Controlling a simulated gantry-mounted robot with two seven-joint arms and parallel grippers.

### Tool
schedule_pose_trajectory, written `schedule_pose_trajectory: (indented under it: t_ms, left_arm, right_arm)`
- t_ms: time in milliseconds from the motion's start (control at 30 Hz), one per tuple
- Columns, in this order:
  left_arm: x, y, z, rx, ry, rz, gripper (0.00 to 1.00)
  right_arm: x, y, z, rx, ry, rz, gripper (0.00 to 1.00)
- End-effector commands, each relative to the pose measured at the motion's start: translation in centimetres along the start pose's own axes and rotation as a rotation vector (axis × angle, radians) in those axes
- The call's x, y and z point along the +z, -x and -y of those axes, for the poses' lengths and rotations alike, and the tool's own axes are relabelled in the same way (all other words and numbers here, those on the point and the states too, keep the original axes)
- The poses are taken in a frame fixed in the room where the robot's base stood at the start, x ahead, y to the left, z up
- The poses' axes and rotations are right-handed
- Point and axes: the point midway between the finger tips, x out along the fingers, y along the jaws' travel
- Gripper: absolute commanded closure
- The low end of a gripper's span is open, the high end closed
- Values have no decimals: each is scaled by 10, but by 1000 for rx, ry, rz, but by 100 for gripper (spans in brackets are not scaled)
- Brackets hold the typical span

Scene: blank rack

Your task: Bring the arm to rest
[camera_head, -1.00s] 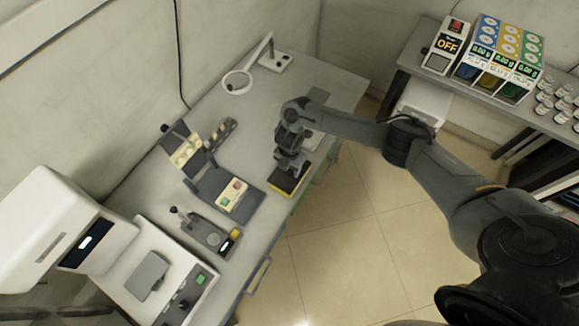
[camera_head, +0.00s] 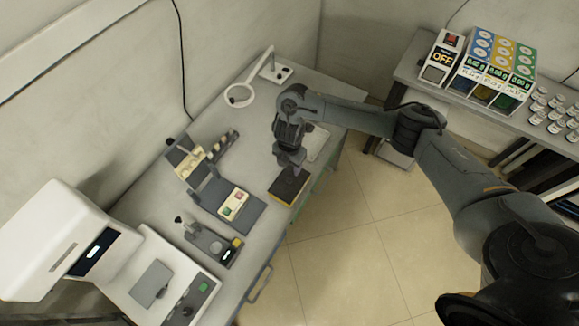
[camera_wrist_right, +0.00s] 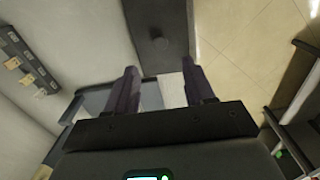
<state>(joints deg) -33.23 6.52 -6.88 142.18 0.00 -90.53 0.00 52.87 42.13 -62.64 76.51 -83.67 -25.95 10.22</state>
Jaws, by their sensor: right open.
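My right arm reaches in from the right in the head view. Its gripper (camera_head: 290,160) points down over the front edge of the grey workbench (camera_head: 245,185), just above and behind a dark pad with a yellow edge (camera_head: 289,186). In the right wrist view the two fingers of the right gripper (camera_wrist_right: 160,85) stand wide apart with nothing between them, so it is open and empty. My left gripper is in neither view.
A side shelf carries a box marked OFF (camera_head: 441,60), coloured dispensers (camera_head: 492,70) and several jars (camera_head: 556,110). Open floor lies between.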

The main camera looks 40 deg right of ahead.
Motion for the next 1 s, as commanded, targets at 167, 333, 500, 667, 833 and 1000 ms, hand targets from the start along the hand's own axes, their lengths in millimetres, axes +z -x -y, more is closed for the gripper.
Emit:
schedule_pose_trajectory:
  t_ms: [167,333,500,667,833,1000]
  left_arm:
    - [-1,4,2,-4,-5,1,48]
    - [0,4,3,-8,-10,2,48]
    - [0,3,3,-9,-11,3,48]
    - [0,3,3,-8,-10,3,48]
    - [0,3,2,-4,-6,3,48]
    - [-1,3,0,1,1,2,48]
  right_arm:
    - [0,8,1,-1,-1,0,47]
    - [0,8,1,-2,-1,0,47]
    - [0,7,1,-3,-1,-1,47]
    - [-5,-10,17,-39,0,-11,47]
    - [-40,-60,66,-143,18,-68,47]
    - [-127,-112,133,-244,51,-222,47]
